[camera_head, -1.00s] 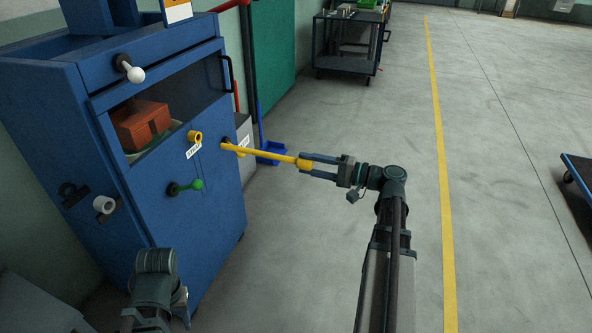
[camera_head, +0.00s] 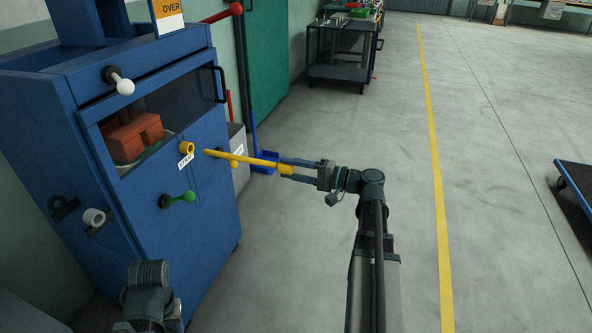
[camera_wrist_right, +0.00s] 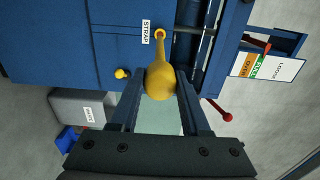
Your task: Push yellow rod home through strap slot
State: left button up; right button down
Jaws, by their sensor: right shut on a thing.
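My right gripper (camera_head: 287,170) is shut on the thick end of the yellow rod (camera_head: 255,161). The rod points left toward the blue cabinet, its tip just right of the yellow strap ring (camera_head: 187,148), with a small gap in the head view. In the right wrist view the rod (camera_wrist_right: 161,80) sits between the fingers of the right gripper (camera_wrist_right: 160,88), and its tip overlaps the strap ring (camera_wrist_right: 160,33) beside the STRAP label; depth there is hard to tell. Part of my left arm shows at the lower left, but its gripper is out of view.
The blue cabinet (camera_head: 150,225) carries a green-knobbed lever (camera_head: 188,196) and a white-knobbed lever (camera_head: 124,86). A grey bin (camera_head: 238,155) stands beside the cabinet.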

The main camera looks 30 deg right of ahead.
aim_at(250, 160)
jog(key=shift+a, duration=0.1)
jog(key=shift+x, duration=1.95)
jog(key=shift+x, duration=1.4)
jog(key=shift+w+a, duration=0.25)
jog(key=shift+w, duration=0.05)
jog(key=shift+w+a, duration=0.25)
jog(key=shift+w, duration=0.05)
dwell(0.6)
jog(key=shift+w+a, duration=0.45)
jog(key=shift+w, duration=0.1)
jog(key=shift+w+a, duration=0.3)
dwell(0.4)
jog(key=shift+w+a, duration=0.2)
jog(key=shift+w, duration=0.1)
jog(key=shift+w+a, duration=0.25)
jog(key=shift+w, duration=0.05)
dwell(0.4)
